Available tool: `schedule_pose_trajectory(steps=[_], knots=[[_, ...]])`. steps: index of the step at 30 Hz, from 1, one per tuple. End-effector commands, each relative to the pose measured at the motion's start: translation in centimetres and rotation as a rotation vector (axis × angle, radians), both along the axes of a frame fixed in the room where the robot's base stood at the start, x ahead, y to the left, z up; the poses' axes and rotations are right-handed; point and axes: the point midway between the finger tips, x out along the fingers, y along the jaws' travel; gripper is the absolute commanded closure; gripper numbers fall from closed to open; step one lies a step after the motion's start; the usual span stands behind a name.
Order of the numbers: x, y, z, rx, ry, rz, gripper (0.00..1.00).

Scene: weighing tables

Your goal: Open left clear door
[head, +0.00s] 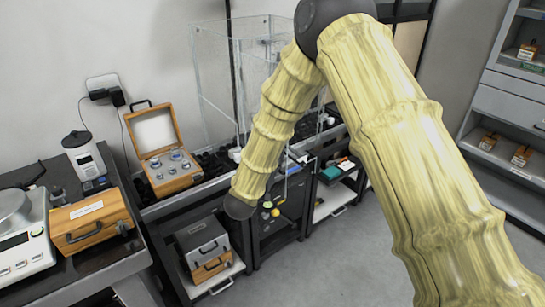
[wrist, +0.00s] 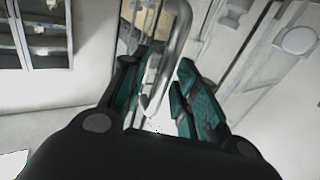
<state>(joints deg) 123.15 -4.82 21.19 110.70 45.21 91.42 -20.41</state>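A tall clear-walled enclosure (head: 222,85) stands on the back bench in the head view, partly hidden behind my arm. I cannot make out which pane is the left clear door, and no open gap shows. In the wrist view, a bent grey metal handle (wrist: 177,38) reaches down between the teal-padded fingers of my gripper (wrist: 165,82). The fingers stand apart on either side of it, with visible space around the bar. I cannot tell whether either finger touches it. In the head view my gripper is not clearly visible below the arm.
An open wooden case of weights (head: 170,165) stands left of the enclosure. A closed wooden box (head: 90,222) and a balance (head: 25,240) are on the near-left table. Shelves (head: 515,110) stand at right. The floor between is clear.

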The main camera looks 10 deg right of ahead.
Motion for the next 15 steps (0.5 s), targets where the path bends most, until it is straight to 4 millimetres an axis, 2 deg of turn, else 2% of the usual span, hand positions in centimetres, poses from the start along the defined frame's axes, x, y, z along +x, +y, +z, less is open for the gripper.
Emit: schedule_pose_trajectory(steps=[9,15], knots=[[-0.1,0.1,0.0,0.001,-0.001,0.001,0.68],[-1.8,1.2,0.0,0.001,-0.001,0.002,0.68]])
